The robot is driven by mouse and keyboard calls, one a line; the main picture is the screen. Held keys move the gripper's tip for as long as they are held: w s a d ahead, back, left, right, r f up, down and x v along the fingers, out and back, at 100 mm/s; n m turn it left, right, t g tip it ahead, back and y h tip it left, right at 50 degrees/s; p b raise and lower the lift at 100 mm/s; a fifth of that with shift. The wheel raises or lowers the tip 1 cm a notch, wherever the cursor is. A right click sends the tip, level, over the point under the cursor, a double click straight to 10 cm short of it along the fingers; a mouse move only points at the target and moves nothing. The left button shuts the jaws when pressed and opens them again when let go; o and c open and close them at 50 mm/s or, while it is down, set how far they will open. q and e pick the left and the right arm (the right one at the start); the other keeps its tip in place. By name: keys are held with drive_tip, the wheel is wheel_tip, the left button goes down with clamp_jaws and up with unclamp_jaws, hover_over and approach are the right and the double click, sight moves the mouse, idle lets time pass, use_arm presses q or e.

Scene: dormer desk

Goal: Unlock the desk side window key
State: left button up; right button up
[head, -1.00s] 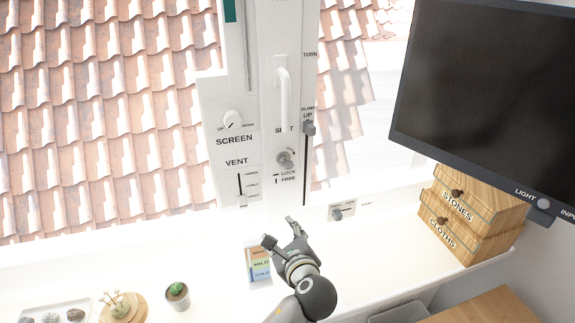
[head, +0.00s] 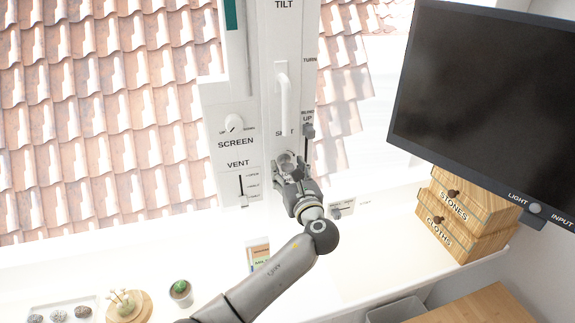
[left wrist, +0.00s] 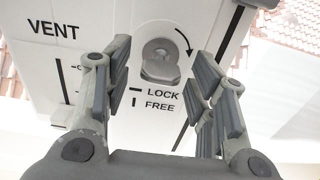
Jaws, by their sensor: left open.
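The window key (left wrist: 160,66) is a grey metal key in a round lock on the white window frame. In the left wrist view it stands between my open fingers, above the printed words LOCK and FREE, with a curved arrow at its upper right. My left gripper (left wrist: 163,85) is open, one finger on each side of the key, and no contact shows. In the head view my left gripper (head: 287,170) is in front of the lock and hides most of it. My right gripper is not in view.
A white window handle (head: 284,100) is above the lock. The SCREEN knob (head: 234,123) and VENT slider (head: 243,198) are left, the blind slider (head: 308,131) right. A monitor (head: 480,100) and wooden drawers (head: 462,225) stand right. A small cactus (head: 180,288) is on the sill.

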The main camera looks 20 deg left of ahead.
use_arm(q)
drive_tip(key=shift+w+a, duration=0.3)
drive_tip(key=shift+w, duration=0.1)
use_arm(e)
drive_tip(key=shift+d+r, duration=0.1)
use_arm(q)
drive_tip(key=c, duration=1)
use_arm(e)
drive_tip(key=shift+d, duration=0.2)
